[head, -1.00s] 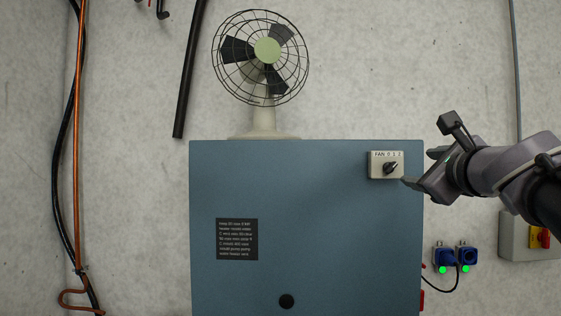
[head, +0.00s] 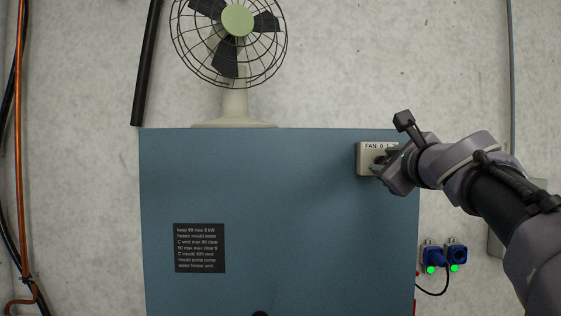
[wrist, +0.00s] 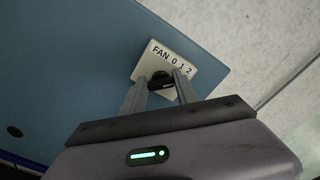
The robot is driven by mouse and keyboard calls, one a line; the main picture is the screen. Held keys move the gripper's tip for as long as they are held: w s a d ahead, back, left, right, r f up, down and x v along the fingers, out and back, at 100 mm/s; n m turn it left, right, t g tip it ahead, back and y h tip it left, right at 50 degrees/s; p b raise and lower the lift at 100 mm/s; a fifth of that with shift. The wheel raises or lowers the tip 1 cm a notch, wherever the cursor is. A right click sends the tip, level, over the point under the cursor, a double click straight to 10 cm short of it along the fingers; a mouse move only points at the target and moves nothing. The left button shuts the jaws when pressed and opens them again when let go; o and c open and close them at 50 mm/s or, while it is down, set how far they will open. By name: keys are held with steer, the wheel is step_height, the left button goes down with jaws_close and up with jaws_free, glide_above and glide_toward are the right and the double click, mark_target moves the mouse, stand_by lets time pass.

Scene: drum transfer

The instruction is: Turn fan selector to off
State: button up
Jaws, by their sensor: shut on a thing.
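The fan selector (head: 366,151) is a small beige box labelled "FAN 0 1 2" at the top right of the blue cabinet front (head: 290,210). Its black knob (wrist: 160,81) shows between my fingers in the wrist view. My gripper (head: 381,168) is at the selector and shut on the knob; the gripper also shows in the wrist view (wrist: 162,84). In the head view the fingers and wrist hide most of the knob and part of the label. I cannot tell which number the knob points to. The fan (head: 237,45) stands on the cabinet's top.
Blue sockets with green lights (head: 443,254) and a black cable are on the wall right of the cabinet. A black text plate (head: 199,248) is on the cabinet's lower left. A black pipe (head: 146,65) and copper pipe (head: 18,150) run along the wall at left.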

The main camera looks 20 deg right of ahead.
jaws_close()
steer(key=shift+f, duration=0.1)
steer(key=n+b, duration=0.1)
steer(key=n, duration=0.1)
steer(key=n+b, duration=0.1)
steer(key=shift+f+n+b, duration=0.2)
steer(key=shift+n+b, duration=0.1)
steer(key=shift+n, duration=0.1)
steer(key=shift+n+b, duration=3.4)
steer(key=shift+n, duration=3.7)
steer(key=shift+r, duration=0.1)
